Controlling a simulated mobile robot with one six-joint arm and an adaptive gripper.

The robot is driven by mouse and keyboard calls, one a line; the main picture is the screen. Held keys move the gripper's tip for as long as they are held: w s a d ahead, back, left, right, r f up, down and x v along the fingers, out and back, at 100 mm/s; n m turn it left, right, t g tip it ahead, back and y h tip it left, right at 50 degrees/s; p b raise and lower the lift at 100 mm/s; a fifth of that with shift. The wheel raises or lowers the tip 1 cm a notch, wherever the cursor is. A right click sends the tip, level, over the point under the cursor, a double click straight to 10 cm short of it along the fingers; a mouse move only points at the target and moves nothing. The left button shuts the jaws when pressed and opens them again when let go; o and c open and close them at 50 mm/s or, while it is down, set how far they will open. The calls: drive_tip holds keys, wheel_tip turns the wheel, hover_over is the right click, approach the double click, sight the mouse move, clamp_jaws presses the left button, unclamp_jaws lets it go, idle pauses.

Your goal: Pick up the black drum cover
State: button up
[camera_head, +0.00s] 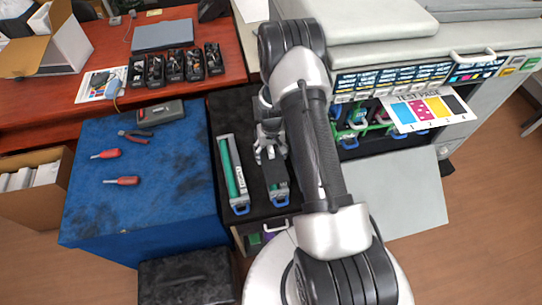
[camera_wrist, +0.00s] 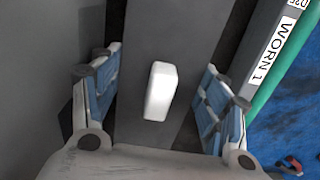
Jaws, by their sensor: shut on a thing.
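The black drum cover (camera_wrist: 160,35) is a long dark grey strip with a white block (camera_wrist: 160,90) on it, and it runs between my fingers in the wrist view. My gripper (camera_wrist: 158,95) is shut on the cover, with a blue-padded finger on each side. In the head view my gripper (camera_head: 269,153) is over the right-hand cartridge unit on the dark bench top, and the cover (camera_head: 276,171) is partly hidden beneath it. I cannot tell whether the cover is lifted off the unit.
A cartridge with a green drum (camera_head: 233,172) lies close on the left; its label reads WORN 1 in the wrist view (camera_wrist: 275,55). A blue-topped bench (camera_head: 170,190) with screwdrivers and pliers is further left. The open printer (camera_head: 400,110) stands right.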

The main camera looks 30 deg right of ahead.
wheel_tip(320, 180, up, 16)
drive_tip(key=r+p, duration=0.1)
drive_tip(key=p, duration=0.2)
wheel_tip(320, 180, up, 5)
drive_tip(key=p, duration=0.4)
hover_over(271, 150)
